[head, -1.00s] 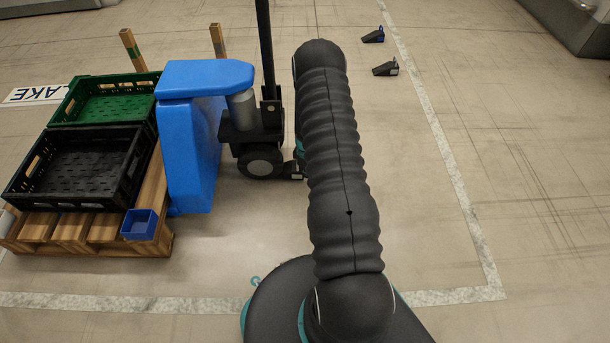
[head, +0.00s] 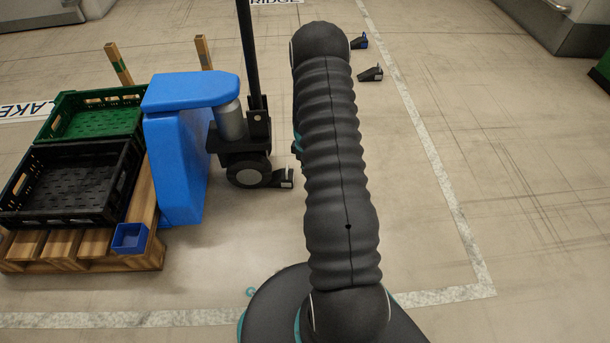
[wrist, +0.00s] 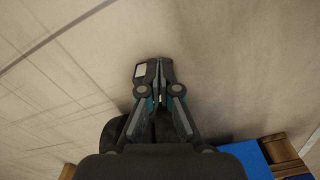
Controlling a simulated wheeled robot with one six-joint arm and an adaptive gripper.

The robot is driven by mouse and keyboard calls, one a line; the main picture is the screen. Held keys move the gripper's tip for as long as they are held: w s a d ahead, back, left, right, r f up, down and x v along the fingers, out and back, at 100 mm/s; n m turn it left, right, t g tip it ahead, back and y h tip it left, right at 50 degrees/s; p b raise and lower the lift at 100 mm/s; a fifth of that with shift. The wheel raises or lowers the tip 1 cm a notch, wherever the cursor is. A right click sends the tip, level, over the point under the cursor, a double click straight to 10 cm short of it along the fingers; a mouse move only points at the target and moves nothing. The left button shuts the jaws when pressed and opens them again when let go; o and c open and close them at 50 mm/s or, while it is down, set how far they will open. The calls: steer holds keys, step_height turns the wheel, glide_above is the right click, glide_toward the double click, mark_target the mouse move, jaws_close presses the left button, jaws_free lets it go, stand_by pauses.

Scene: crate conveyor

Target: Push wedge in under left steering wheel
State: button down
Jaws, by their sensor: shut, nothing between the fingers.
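A pallet truck with a blue body (head: 178,165) stands beside the pallet. Its dark wheel with a grey hub (head: 248,172) rests on the floor. A black wedge with a pale end face (head: 284,178) lies on the floor just right of the wheel; I cannot tell whether they touch. My gripper is mostly hidden behind my arm in the head view, with a bit of teal showing right of the wheel. In the wrist view my gripper (wrist: 157,72) is shut and empty above the floor. A dark shape behind the fingers there is unclear.
Two more wedges (head: 371,74) (head: 360,42) lie on the floor farther back. A wooden pallet (head: 85,250) carries a black crate (head: 70,182), a green crate (head: 95,115) and a small blue bin (head: 130,238).

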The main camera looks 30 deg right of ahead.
steer(key=shift+r, duration=0.9)
steer(key=shift+r, duration=0.1)
steer(key=s+a+r+m+t, duration=0.1)
steer(key=a+r, duration=0.3)
steer(key=r, duration=0.6)
steer(key=s+a+r+m+t, duration=0.1)
steer(key=a+r, duration=0.3)
steer(key=r, duration=0.6)
steer(key=s+a+r+m, duration=0.1)
steer(key=a+r, duration=0.3)
steer(key=r, duration=0.5)
steer(key=s+a+r+m+t, duration=0.2)
steer(key=s+a+r, duration=0.65)
steer(key=r, duration=0.25)
steer(key=s+a+r+m, duration=0.1)
steer(key=s+a+r, duration=0.1)
steer(key=s, duration=0.5)
steer(key=s+a+r+m+t, duration=0.1)
steer(key=s+a+r+m, duration=0.1)
steer(key=s, duration=0.5)
steer(key=shift+s+a+t, duration=0.25)
steer(key=shift+s+t, duration=0.05)
steer(key=shift+s, duration=0.05)
